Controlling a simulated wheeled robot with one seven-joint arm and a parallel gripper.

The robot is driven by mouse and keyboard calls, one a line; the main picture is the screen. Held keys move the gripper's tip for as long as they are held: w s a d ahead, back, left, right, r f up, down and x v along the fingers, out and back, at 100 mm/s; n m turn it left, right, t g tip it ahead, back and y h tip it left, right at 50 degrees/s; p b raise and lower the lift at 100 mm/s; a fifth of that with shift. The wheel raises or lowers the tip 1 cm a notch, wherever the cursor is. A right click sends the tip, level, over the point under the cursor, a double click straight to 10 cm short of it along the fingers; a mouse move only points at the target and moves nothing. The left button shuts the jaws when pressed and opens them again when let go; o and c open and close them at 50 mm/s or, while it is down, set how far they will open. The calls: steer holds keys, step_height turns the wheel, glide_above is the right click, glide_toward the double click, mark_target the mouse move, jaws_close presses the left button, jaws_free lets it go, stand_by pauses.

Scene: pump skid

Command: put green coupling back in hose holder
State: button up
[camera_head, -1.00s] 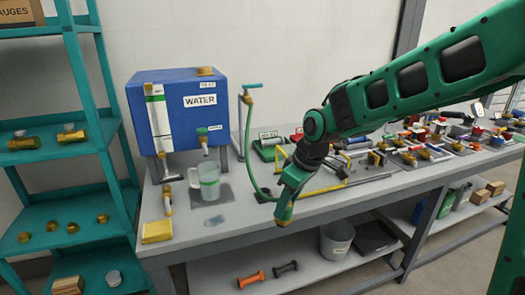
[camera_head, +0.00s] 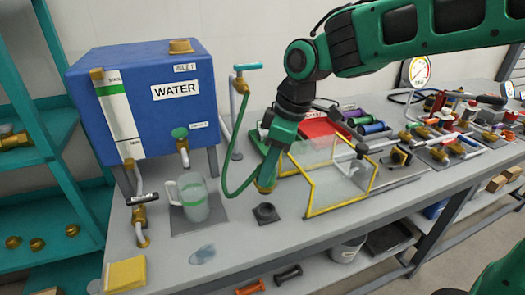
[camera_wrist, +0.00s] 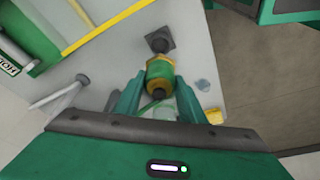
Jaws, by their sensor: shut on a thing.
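The green coupling (camera_head: 267,184), with brass-coloured bands, is between the jaws of my gripper (camera_head: 268,178). The green hose loops from it up to the tap on the stand. The wrist view also shows the coupling (camera_wrist: 159,72) clasped between both fingers of my gripper (camera_wrist: 158,84). A small black holder on a square base, apparently the hose holder (camera_head: 265,213), sits on the bench just in front of the coupling. The holder also shows in the wrist view (camera_wrist: 160,43), beyond the coupling's end. The coupling looks apart from it; the exact height is unclear.
A blue water tank (camera_head: 150,110) and a clear jug (camera_head: 190,195) stand to the left. A clear guard with a yellow frame (camera_head: 340,180) stands close on the right. A yellow sponge-like block (camera_head: 125,273) lies at the front left. The bench front is mostly clear.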

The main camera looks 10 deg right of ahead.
mark_target(268, 192)
steer(key=shift+w, duration=0.35)
steer(key=shift+f, duration=0.45)
steer(key=shift+d+x, duration=0.25)
steer(key=shift+x, duration=0.85)
steer(key=shift+d+x, duration=0.2)
steer(key=shift+x, duration=0.9)
steer(key=shift+s+f, duration=0.1)
steer(key=shift+s, duration=0.1)
steer(key=shift+s+d+h, duration=0.15)
steer(key=shift+d+h, duration=0.15)
steer(key=shift+a, duration=0.2)
steer(key=shift+d+x, duration=0.15)
steer(key=shift+x, duration=0.65)
steer(key=shift+d+x, duration=0.2)
steer(key=shift+x, duration=0.6)
steer(key=shift+s, duration=0.1)
steer(key=o, duration=1.2)
